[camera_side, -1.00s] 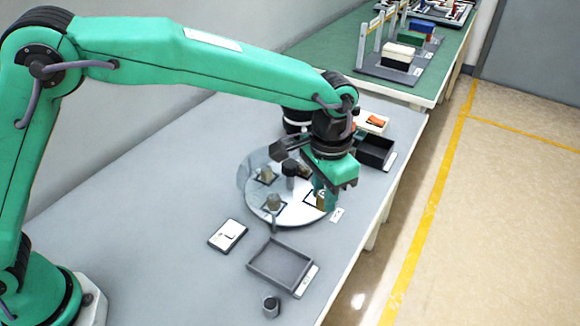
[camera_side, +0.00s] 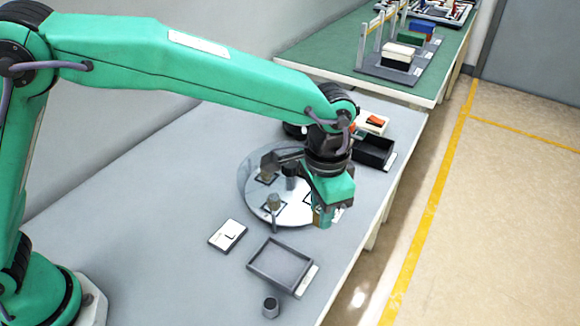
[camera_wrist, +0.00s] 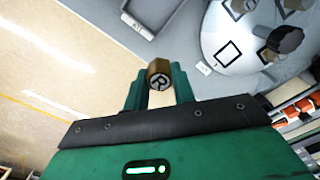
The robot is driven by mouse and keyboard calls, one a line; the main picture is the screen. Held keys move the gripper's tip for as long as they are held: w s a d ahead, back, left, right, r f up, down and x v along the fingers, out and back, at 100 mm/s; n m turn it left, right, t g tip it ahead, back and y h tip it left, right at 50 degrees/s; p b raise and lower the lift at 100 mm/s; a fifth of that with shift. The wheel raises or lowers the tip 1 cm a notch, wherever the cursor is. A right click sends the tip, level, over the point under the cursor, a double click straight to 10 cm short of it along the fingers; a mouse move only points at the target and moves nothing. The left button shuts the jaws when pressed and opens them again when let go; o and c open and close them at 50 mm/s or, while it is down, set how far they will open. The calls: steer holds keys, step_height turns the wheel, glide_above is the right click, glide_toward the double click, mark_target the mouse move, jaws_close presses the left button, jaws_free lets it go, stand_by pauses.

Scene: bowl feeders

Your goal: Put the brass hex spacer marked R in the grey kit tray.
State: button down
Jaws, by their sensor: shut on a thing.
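The brass hex spacer marked R (camera_wrist: 159,74) is between my fingers in the wrist view, its R face showing. My gripper (camera_wrist: 158,88) is shut on it. In the side view my gripper (camera_side: 322,217) is by the near right edge of the round disc, with only a brownish sliver of the spacer showing. The grey kit tray (camera_side: 280,263) lies empty nearer the camera, left of and below my gripper. Part of it shows at the top of the wrist view (camera_wrist: 150,12).
The pale disc (camera_side: 290,217) holds other spacers on marked squares around a dark central post; one square (camera_wrist: 228,54) is empty. A white device (camera_side: 227,235) lies left of the tray. A small dark cylinder (camera_side: 271,307) stands in front. A black bin (camera_side: 372,153) is behind.

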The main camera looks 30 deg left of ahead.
steer(key=s+f+m, duration=0.1)
steer(key=s+m, duration=0.6)
steer(key=s, duration=0.9)
glide_above(291, 272)
step_height(291, 272, down, 7)
steer(key=shift+w+f, duration=0.1)
steer(key=shift+f, duration=2)
steer(key=shift+f, duration=0.15)
steer(key=c, duration=1.2)
jaws_free()
steer(key=shift+o, duration=0.2)
